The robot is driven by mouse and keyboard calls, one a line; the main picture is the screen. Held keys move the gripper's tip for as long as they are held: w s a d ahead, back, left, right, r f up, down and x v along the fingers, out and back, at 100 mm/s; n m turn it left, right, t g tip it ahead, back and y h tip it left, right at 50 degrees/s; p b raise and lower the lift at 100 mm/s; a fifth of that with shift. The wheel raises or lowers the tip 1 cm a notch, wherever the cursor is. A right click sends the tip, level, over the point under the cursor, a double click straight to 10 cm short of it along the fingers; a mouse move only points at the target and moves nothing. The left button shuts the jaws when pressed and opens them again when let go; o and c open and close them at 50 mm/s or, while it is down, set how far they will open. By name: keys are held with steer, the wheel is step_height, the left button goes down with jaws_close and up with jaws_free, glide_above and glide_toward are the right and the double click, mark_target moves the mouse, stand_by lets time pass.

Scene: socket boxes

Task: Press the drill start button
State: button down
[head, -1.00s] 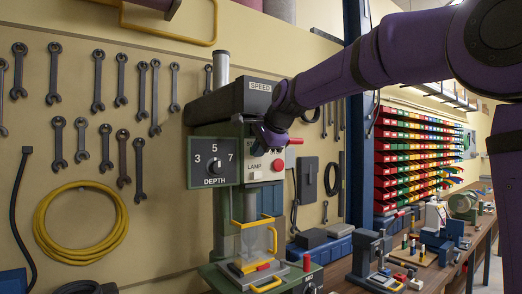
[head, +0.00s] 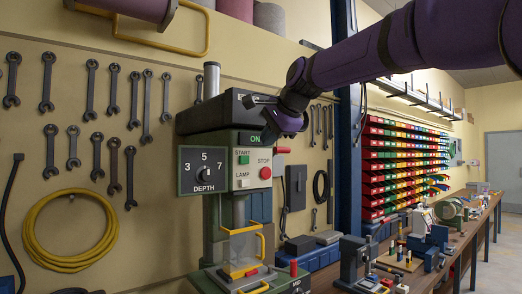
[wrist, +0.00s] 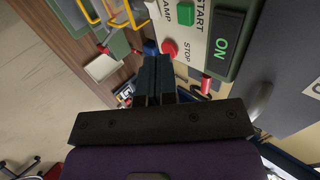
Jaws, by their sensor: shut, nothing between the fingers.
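The drill press has a light control panel (head: 250,172) with a green START button (head: 244,159), a red STOP button (head: 265,173) and a white LAMP button (head: 242,183). Above them a dark display (head: 255,139) shows ON in green. My gripper (head: 262,100) is in front of the drill's dark upper housing, above the buttons and apart from START. In the wrist view my gripper (wrist: 157,68) is shut and empty, its dark fingertips seen near the red STOP button (wrist: 169,48). The green START button (wrist: 186,13) shows uncovered beyond it.
A black DEPTH dial plate (head: 203,171) is left of the panel. A red handle (head: 283,151) sticks out at right. Below is a clear guard with a yellow frame (head: 262,245). A workbench (head: 425,268) with small parts extends right.

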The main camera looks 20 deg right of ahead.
steer(key=shift+v, duration=0.95)
steer(key=s+d+f+n+g+h, duration=0.1)
steer(key=s+d+f+n+g, duration=0.1)
steer(key=s+f+n, duration=0.5)
steer(key=s+d+f+n+g+h, duration=0.1)
steer(key=s+f+n, duration=0.6)
steer(key=s+f, duration=1.3)
steer(key=s+d+h, duration=0.1)
steer(key=s, duration=0.3)
steer(key=shift+d+g, duration=0.25)
steer(key=shift+g, duration=0.15)
